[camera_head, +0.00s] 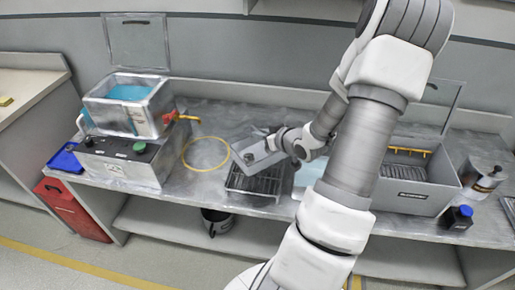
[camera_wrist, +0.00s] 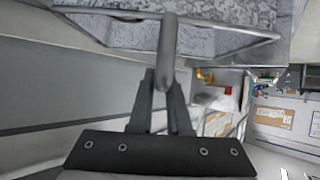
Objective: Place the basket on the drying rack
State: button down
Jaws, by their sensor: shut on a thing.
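The basket (camera_head: 252,155) is a grey, shallow container, seen tilted above the drying rack. My gripper (camera_head: 277,138) is shut on its handle at the upper right of the basket. In the wrist view the closed fingers (camera_wrist: 165,82) grip a grey bar-like handle (camera_wrist: 168,35), and the basket's rim (camera_wrist: 240,36) shows behind it. The drying rack (camera_head: 245,190) is a dark wire frame on the bench, right below the basket. The basket hides the rack's back part, so I cannot tell whether they touch.
A bath with blue liquid (camera_head: 128,93) and a red-handled tap (camera_head: 170,117) stands on a grey unit (camera_head: 120,160) at left. A yellow hose (camera_head: 204,168) lies beside it. At right are an open grey box (camera_head: 412,197), a metal can (camera_head: 482,180) and a blue-capped bottle (camera_head: 459,217).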

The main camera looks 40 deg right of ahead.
aim_at(250, 142)
jog(key=shift+w+a+f, duration=0.3)
jog(key=shift+w+a, duration=0.05)
jog(key=shift+w, duration=0.1)
jog(key=shift+f+b, duration=0.45)
jog(key=shift+f, duration=1.5)
jog(key=shift+f, duration=0.2)
jog(key=c, duration=0.9)
grip_release()
jog(key=shift+o, duration=0.2)
jog(key=shift+r, duration=0.15)
